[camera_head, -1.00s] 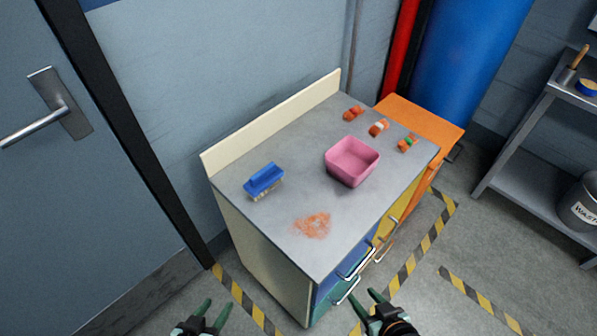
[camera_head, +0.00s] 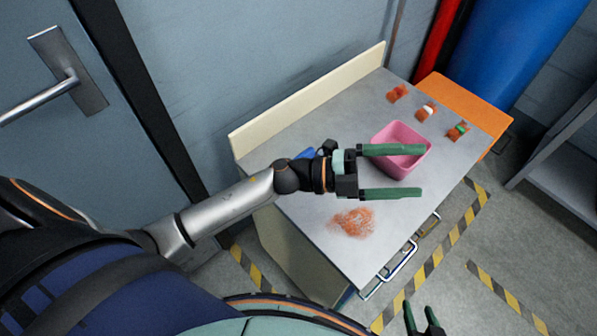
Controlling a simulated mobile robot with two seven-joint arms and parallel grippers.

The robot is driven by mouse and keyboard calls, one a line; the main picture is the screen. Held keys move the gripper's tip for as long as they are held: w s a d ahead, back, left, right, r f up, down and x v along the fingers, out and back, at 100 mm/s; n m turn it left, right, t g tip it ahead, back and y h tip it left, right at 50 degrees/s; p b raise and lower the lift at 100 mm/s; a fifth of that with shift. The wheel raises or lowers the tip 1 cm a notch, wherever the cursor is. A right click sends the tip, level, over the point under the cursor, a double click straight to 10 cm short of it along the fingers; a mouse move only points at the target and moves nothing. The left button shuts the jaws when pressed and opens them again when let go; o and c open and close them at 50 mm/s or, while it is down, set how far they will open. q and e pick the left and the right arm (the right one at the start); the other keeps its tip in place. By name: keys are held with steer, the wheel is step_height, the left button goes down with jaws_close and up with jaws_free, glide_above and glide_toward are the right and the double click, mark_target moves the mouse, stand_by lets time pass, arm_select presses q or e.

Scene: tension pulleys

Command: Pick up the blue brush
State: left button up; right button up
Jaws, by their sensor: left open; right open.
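The blue brush (camera_head: 306,153) lies on the grey counter top at its left side, mostly hidden behind my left arm; only a small blue part shows. My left gripper (camera_head: 421,170) is open and empty, above the counter, its fingers pointing right. Its upper finger overlaps the pink tub in the picture, and the brush is behind its wrist, to the left. My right gripper (camera_head: 421,318) is open at the bottom edge, in front of the cabinet and away from the brush.
A pink tub (camera_head: 412,165) stands on the counter (camera_head: 310,225). An orange-brown stain (camera_head: 353,221) is near the front. Several small orange pieces (camera_head: 427,111) lie at the back right. A cream backboard (camera_head: 310,98) edges the wall side.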

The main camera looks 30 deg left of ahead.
arm_select(q)
step_height(320, 180, down, 3)
steer(key=s+d+m+g+y+b, duration=0.1)
steer(key=s+d+m+g+y, duration=0.1)
steer(key=m+g, duration=0.55)
steer(key=m+y+b, duration=0.4)
steer(key=m+y, duration=0.1)
steer(key=y, duration=1.2)
glide_above(301, 153)
step_height(301, 153, down, 7)
steer(key=shift+r, duration=0.1)
step_height(301, 153, down, 6)
steer(key=shift+s+a+f, duration=0.1)
steer(key=shift+f, duration=0.1)
steer(key=f, duration=0.4)
steer(key=shift+s+d+f, duration=0.25)
steer(key=shift+s+f, duration=0.1)
steer(key=shift+s, duration=0.05)
steer(key=shift+f, duration=0.55)
jaws_close()
steer(key=shift+r, duration=0.15)
